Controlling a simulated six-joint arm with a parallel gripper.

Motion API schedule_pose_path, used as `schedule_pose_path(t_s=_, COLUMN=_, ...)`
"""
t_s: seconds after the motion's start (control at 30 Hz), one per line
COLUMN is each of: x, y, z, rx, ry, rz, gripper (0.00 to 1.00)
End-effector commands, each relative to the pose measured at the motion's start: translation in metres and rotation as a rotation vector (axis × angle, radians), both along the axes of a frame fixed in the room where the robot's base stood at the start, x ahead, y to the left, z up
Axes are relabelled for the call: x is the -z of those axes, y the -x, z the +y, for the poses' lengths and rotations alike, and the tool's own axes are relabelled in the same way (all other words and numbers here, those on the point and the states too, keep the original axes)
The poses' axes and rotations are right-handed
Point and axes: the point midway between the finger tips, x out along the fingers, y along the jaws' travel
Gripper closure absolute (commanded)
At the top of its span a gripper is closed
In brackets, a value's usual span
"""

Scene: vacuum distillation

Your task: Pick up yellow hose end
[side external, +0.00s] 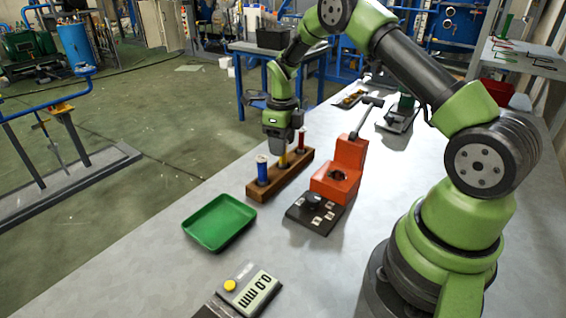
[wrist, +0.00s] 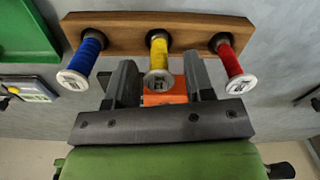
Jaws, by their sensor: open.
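In the side view the yellow hose end (side external: 283,158) shows just under my gripper (side external: 283,142). My gripper is open; in the wrist view its two dark fingers (wrist: 159,85) sit to the left and right of the yellow piece's cap. I cannot tell whether they touch it. A blue hose end (wrist: 83,58) stands to the left and a red one (wrist: 232,62) to the right in the rack.

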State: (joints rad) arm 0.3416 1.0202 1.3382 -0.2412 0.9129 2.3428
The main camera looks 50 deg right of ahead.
Motion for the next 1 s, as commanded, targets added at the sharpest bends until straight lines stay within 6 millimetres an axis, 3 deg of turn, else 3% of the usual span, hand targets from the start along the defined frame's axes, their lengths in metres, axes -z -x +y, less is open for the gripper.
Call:
schedule_pose_path(t_s=0.2, x=0.030, y=0.003, z=0.001, rx=0.000, ry=-0.002, rz=0.001, gripper=0.52)
schedule_pose_path(t_s=0.47, x=0.033, y=0.003, z=0.001, rx=0.000, ry=-0.001, rz=-0.002, gripper=0.52)
schedule_pose_path(t_s=0.7, x=0.033, y=0.003, z=0.001, rx=-0.001, ry=-0.001, rz=-0.002, gripper=1.00)
schedule_pose_path(t_s=1.0, x=0.030, y=0.002, z=0.001, rx=-0.001, ry=-0.001, rz=-0.003, gripper=1.00)
